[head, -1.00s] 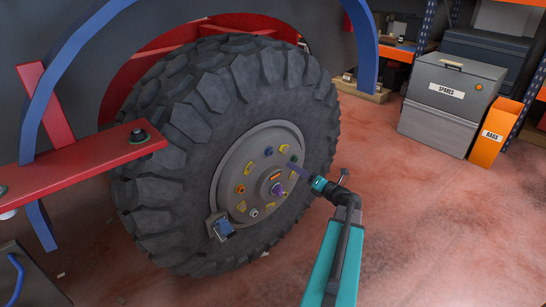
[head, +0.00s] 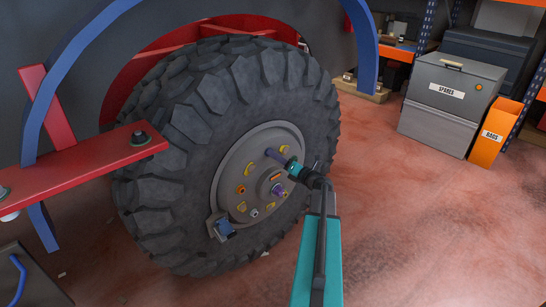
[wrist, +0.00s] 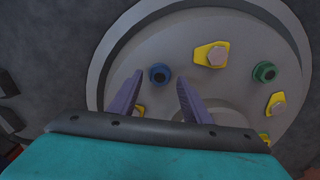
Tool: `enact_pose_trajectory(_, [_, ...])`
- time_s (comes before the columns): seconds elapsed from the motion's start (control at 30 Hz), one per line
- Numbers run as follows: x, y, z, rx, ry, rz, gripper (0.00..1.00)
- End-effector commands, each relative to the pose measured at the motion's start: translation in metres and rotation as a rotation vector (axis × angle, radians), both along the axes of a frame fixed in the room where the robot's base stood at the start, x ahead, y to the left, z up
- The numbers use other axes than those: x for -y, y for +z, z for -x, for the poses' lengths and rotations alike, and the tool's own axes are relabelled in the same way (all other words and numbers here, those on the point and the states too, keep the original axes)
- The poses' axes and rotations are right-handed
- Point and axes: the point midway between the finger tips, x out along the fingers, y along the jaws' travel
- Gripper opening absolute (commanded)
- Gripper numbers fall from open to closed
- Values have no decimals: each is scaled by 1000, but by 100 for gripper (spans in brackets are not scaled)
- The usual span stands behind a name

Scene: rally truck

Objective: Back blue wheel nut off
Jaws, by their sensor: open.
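The blue wheel nut (wrist: 160,73) sits on the grey wheel hub (wrist: 205,30), ahead of my gripper (wrist: 158,82). In the wrist view the two purple fingers are open, and the nut shows between their tips with clear space on both sides. I cannot tell how far the tips are from the hub face. In the head view my gripper (head: 270,153) reaches the upper part of the hub and hides the blue nut. A green nut (wrist: 265,71) is to the right in the wrist view.
Yellow tabs with nuts (wrist: 211,54) sit around the hub, close to my fingers. The big tyre (head: 165,190) surrounds it. A red beam (head: 85,165) juts out at left. A grey spares box (head: 455,85) and an orange rags bin (head: 494,133) stand at right. The floor between is clear.

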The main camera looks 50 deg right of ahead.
Motion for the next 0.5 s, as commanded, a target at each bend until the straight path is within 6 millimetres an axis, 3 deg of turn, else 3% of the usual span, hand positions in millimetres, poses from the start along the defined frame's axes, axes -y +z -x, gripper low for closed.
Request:
enact_pose_trajectory(0.2, [1, 0, -17, 0, 1, 0, 44])
enact_pose_trajectory(0.5, [1, 0, -19, 0, 0, 0, 44])
